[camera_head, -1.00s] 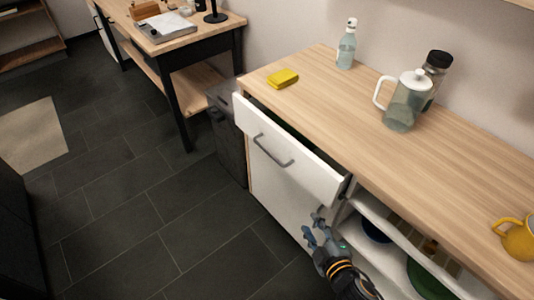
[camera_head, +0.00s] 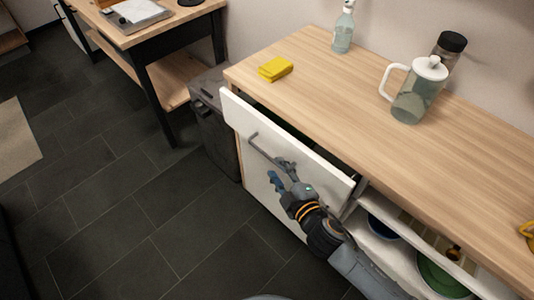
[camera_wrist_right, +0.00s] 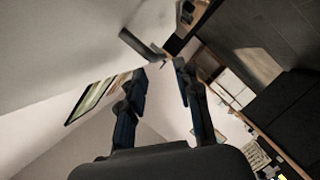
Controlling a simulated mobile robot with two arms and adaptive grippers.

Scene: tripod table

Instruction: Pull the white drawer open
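The white drawer (camera_head: 300,143) under the wooden counter stands partly open, with a dark gap behind its front. Its grey bar handle (camera_head: 263,153) is on the front face; a grey bar that looks like it shows ahead of the fingers in the right wrist view (camera_wrist_right: 140,46). My right gripper (camera_head: 279,172) is at the right end of the handle, fingers spread. In the right wrist view its two fingers (camera_wrist_right: 160,75) are apart, with the bar near their tips; I cannot tell whether they touch it. My left gripper is not in view.
On the counter (camera_head: 330,100) stand a yellow sponge (camera_head: 275,69), a spray bottle (camera_head: 343,30), a glass pitcher (camera_head: 417,92) and a dark-lidded jar (camera_head: 450,45). A grey bin (camera_head: 215,125) stands left of the cabinet. Open shelves with bowls lie right of the drawer. The floor in front is clear.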

